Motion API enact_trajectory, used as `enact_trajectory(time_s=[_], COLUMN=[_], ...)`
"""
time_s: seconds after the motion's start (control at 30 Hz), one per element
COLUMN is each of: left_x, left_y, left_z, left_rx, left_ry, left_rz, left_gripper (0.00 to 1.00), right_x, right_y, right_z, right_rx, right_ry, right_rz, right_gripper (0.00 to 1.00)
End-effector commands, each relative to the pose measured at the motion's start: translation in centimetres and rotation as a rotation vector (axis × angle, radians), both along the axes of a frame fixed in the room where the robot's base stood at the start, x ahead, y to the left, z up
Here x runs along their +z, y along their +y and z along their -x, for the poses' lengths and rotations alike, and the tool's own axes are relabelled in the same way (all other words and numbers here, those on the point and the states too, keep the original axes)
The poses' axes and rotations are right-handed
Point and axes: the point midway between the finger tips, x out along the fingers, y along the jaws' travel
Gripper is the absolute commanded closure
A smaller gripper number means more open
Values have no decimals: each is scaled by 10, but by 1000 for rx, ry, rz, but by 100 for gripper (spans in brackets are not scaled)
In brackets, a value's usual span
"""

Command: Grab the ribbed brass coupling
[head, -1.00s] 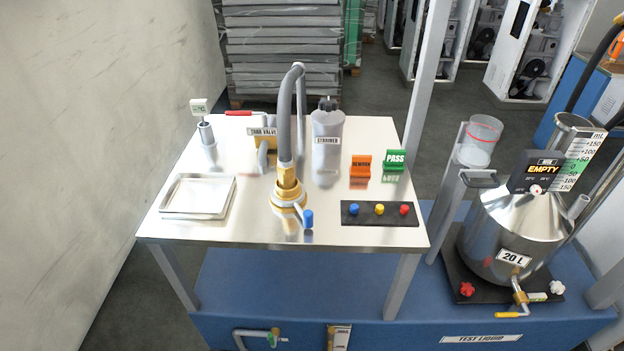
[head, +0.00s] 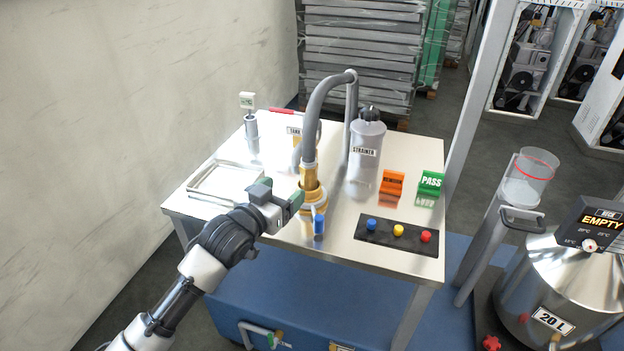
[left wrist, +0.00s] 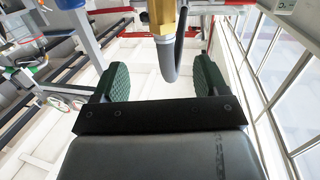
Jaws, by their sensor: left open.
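The ribbed brass coupling (head: 309,178) stands upright on the steel table, at the lower end of a grey hose (head: 314,110). Brass also shows at the top of the left wrist view (left wrist: 164,18), with the grey hose running from it. My left gripper (head: 288,202) is open and empty, just left of the coupling in the head view, and covers part of its left side. In the left wrist view its two green-padded fingers (left wrist: 161,80) are spread wide, and the brass lies beyond their tips, roughly midway across. My right gripper is not in view.
A blue-tipped lever (head: 319,224) is at the coupling's base. A strainer bottle (head: 366,150) stands behind right, and a button panel (head: 397,232) lies front right. A metal tray (head: 205,197) is left, beside my arm. Orange (head: 391,184) and green (head: 431,183) signs stand at right.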

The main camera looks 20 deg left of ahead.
Motion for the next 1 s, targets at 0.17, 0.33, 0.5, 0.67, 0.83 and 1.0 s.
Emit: enact_trajectory(time_s=[0.17, 0.33, 0.5, 0.67, 0.83, 1.0], left_x=[22, 24, 22, 21, 20, 19], left_y=[5, -2, -8, -10, -16, -21], left_z=[-19, -44, -64, -73, -93, -112], left_rx=[-11, -12, -11, -12, -11, -11], left_ry=[-74, -79, -77, -75, -74, -75], left_rz=[20, 24, 23, 22, 22, 22], left_gripper=[27, 27, 27, 27, 27, 27], right_x=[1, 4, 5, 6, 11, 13], right_y=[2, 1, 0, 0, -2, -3], right_z=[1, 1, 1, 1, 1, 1], right_rx=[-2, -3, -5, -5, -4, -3], right_ry=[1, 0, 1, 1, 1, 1], right_rz=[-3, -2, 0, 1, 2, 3], right_gripper=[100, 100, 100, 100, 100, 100])
